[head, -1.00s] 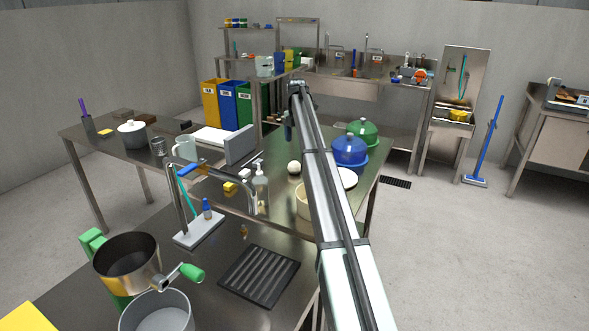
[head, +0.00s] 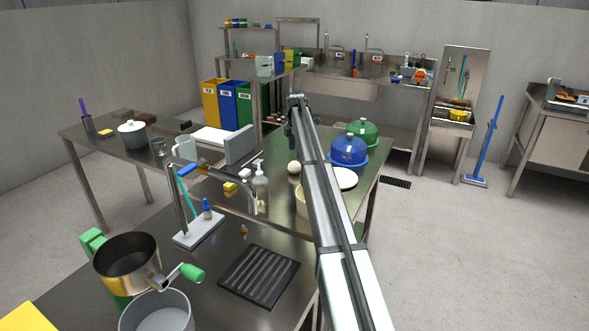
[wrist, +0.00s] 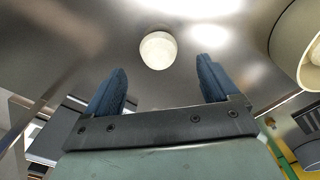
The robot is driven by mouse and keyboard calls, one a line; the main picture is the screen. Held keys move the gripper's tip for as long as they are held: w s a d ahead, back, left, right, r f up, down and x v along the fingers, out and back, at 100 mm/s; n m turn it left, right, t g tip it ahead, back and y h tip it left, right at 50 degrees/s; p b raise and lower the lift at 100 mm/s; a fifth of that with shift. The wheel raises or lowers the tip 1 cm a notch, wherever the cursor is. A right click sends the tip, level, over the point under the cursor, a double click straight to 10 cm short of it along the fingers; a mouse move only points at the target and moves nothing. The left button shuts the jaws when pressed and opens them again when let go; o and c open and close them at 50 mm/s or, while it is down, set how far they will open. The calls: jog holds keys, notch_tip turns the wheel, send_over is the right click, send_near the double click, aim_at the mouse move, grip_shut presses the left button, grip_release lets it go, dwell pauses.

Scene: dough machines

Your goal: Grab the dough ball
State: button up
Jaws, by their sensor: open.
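The dough ball (head: 294,168) is a small cream-white ball on the steel table, left of my arm in the head view. In the wrist view the dough ball (wrist: 158,50) lies ahead of my gripper, roughly midway between the lines of its two fingers and beyond their tips. My gripper (wrist: 160,82) is open and empty, with two dark blue fingers spread apart. In the head view my gripper (head: 291,130) hangs at the far end of my arm, partly hidden and small.
A cream bowl (head: 301,203) stands beside my arm, partly hidden by it. A white plate (head: 344,179), a blue dome (head: 348,150) and a green dome (head: 362,132) stand to the right. A soap bottle (head: 260,186) and a grey upright box (head: 240,146) stand to the left.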

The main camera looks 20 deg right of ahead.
aim_at(295, 162)
jog(key=shift+w+a+f, duration=0.1)
jog(key=shift+a+f, duration=0.05)
jog(key=shift+f, duration=1.85)
jog(key=shift+w+a+f, duration=0.1)
jog(key=shift+f, duration=1.9)
jog(key=c, duration=1.2)
